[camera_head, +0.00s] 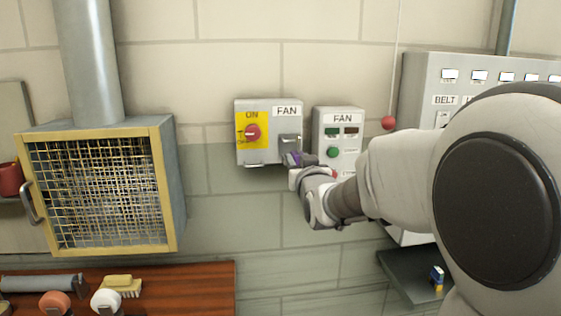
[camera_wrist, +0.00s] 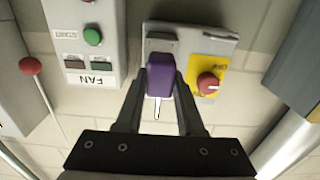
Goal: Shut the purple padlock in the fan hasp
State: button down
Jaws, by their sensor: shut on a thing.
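The purple padlock (camera_wrist: 161,82) is gripped between the two dark fingers of my gripper (camera_wrist: 160,76). In the head view only a small purple patch of the padlock (camera_head: 295,159) shows beside my gripper (camera_head: 297,167). The grey hasp (camera_head: 290,141) is on the right side of the fan switch box (camera_head: 262,154), under the FAN label. In the wrist view the padlock is right at the hasp (camera_wrist: 160,45). The shackle is hidden, so I cannot tell whether it passes through the hasp or is closed. A thin pale piece sticks out from the padlock's near end.
A caged unit (camera_head: 100,190) is at left, above a wooden bench (camera_head: 205,285). Wall below the switch box is clear.

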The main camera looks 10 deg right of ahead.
jog(key=shift+w, duration=0.15)
jog(key=shift+w+b, duration=0.5)
jog(key=shift+w, duration=3)
jog(key=shift+w, duration=0.1)
jog(key=shift+f+b, duration=0.15)
jog(key=shift+b, duration=0.4)
jog(key=shift+c, duration=2.2)
grip_release()
jog(key=o, duration=0.4)
jog(key=shift+o, duration=0.2)
